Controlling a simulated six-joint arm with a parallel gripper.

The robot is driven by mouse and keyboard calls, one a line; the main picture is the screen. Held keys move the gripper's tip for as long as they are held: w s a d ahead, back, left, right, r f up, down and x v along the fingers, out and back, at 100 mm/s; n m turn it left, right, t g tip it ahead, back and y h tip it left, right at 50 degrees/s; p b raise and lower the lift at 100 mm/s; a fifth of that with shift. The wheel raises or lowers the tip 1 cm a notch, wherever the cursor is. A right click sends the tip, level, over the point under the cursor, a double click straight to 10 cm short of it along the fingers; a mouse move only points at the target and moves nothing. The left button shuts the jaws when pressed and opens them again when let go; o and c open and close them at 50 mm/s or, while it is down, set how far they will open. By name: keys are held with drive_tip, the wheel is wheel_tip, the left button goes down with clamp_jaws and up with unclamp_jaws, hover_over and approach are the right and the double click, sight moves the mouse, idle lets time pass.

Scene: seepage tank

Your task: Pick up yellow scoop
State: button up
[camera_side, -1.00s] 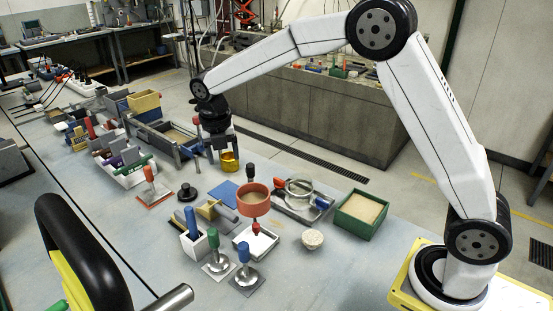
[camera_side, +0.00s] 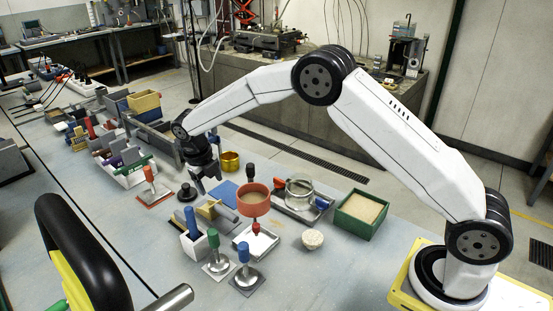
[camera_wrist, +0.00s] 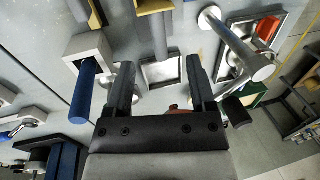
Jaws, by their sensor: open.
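A yellow piece that looks like the yellow scoop (camera_side: 207,210) lies on a grey holder in the front middle of the table in the side view. A yellow part, perhaps the same scoop, shows at the top edge of the wrist view (camera_wrist: 153,6), with a grey part below it. My gripper (camera_side: 208,184) is open and empty, above the table, behind and slightly left of the yellow piece, apart from it. In the wrist view its two black fingers (camera_wrist: 161,70) are spread, with a white tray beyond them. The scoop's full outline is hard to tell.
A blue-handled tool (camera_side: 191,222) in a white block and a red bowl (camera_side: 253,200) flank the yellow piece. A yellow cup (camera_side: 230,161) stands behind my gripper. A green sand box (camera_side: 361,214) is at right.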

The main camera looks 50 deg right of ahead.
sight(219, 207)
drive_tip(key=shift+d+f, duration=0.15)
drive_tip(key=shift+f, duration=1.4)
drive_tip(key=shift+d+f, duration=0.15)
drive_tip(key=shift+f, duration=1.35)
drive_tip(key=shift+f, duration=0.1)
drive_tip(key=shift+s+d+f, duration=0.1)
drive_tip(key=shift+d+f, duration=0.1)
drive_tip(key=shift+f, duration=0.6)
drive_tip(key=shift+d+f, duration=0.25)
drive_tip(key=shift+f, duration=0.6)
drive_tip(key=shift+s+d+f, duration=0.1)
drive_tip(key=shift+d+f, duration=0.1)
drive_tip(key=shift+f, duration=0.6)
clamp_jaws()
